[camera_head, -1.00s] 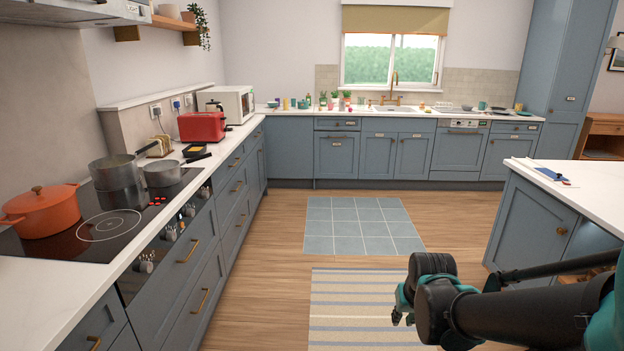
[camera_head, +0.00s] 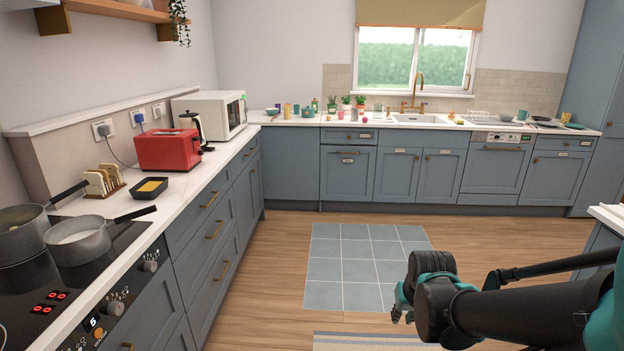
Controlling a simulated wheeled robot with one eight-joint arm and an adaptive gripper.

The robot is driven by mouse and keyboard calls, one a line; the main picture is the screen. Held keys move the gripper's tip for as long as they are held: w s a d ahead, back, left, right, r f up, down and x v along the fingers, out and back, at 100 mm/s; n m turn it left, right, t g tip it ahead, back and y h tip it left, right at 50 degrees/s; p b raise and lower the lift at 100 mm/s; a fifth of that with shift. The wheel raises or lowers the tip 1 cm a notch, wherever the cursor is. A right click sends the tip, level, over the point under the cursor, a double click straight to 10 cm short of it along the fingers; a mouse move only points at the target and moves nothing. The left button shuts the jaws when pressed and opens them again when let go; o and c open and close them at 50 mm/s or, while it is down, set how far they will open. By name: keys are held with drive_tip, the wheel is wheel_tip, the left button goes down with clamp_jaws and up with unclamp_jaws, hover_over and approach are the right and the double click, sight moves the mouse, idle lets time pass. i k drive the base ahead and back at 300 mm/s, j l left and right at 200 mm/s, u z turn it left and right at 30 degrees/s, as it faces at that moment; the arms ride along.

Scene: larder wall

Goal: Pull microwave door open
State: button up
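The white microwave (camera_head: 212,113) stands on the left counter, near the back corner. Its dark-windowed door (camera_head: 234,113) faces right, toward the room, and looks shut. A small green light shows at its upper right edge. My gripper (camera_head: 402,306) is at the lower right, above the floor and far from the microwave. Its fingers are partly hidden behind the dark arm link, so I cannot tell whether it is open or shut. I see nothing held in it.
A red toaster (camera_head: 168,149) and a kettle (camera_head: 192,126) stand in front of the microwave. Pans (camera_head: 85,238) sit on the hob at left. An island edge (camera_head: 609,216) shows at right.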

sight(232, 116)
drive_tip(key=i, duration=0.95)
drive_tip(key=i+u, duration=0.15)
drive_tip(key=i, duration=0.8)
drive_tip(key=i+u, duration=0.25)
drive_tip(key=i, duration=0.4)
drive_tip(key=i+u, duration=0.2)
drive_tip(key=i, duration=0.45)
drive_tip(key=i+l+u, duration=0.25)
drive_tip(key=i, duration=0.4)
drive_tip(key=j, duration=0.1)
